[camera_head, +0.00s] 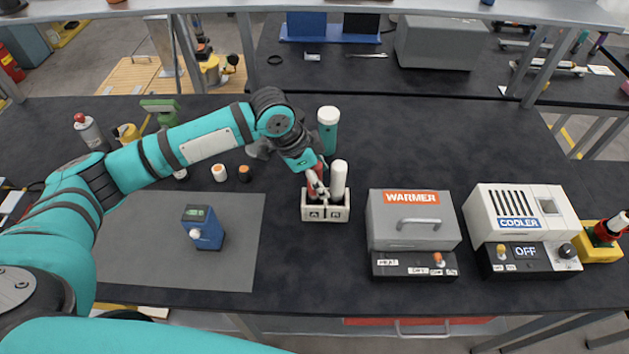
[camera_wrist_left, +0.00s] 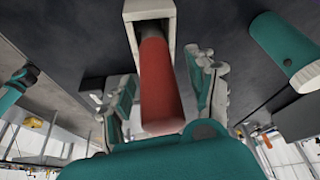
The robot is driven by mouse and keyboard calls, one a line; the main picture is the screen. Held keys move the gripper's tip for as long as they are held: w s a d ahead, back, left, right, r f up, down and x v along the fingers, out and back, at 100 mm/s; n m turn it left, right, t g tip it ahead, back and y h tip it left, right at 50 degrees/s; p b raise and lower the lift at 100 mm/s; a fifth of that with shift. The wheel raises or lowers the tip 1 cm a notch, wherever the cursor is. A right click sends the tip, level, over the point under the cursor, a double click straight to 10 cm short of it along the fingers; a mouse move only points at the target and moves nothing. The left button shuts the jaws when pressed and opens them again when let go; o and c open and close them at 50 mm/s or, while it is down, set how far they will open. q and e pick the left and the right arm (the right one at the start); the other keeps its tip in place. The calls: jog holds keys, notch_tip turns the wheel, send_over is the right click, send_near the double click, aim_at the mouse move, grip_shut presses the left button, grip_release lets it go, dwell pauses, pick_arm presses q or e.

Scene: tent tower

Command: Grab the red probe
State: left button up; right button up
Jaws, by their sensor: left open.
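The red probe (camera_head: 312,184) stands upright in the left slot, marked A, of a small cream holder (camera_head: 326,216). A white probe (camera_head: 339,177) stands in slot B beside it. My left gripper (camera_head: 318,188) reaches down at the red probe and partly hides it. In the left wrist view, the red probe (camera_wrist_left: 160,85) lies between the two spread fingers of the left gripper (camera_wrist_left: 165,92), with gaps on both sides. The holder (camera_wrist_left: 129,12) shows beyond it. My right gripper is not in view.
A teal bottle with a white cap (camera_head: 328,130) stands behind the holder. The warmer (camera_head: 415,225) is close on the right, with the cooler (camera_head: 522,225) beyond. A blue device (camera_head: 205,230) sits on the grey mat (camera_head: 150,250) at left.

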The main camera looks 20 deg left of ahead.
pick_arm(q)
jog(key=shift+w+d+f, duration=0.2)
jog(key=shift+d+f, duration=0.05)
jog(key=shift+f, duration=0.4)
grip_shut()
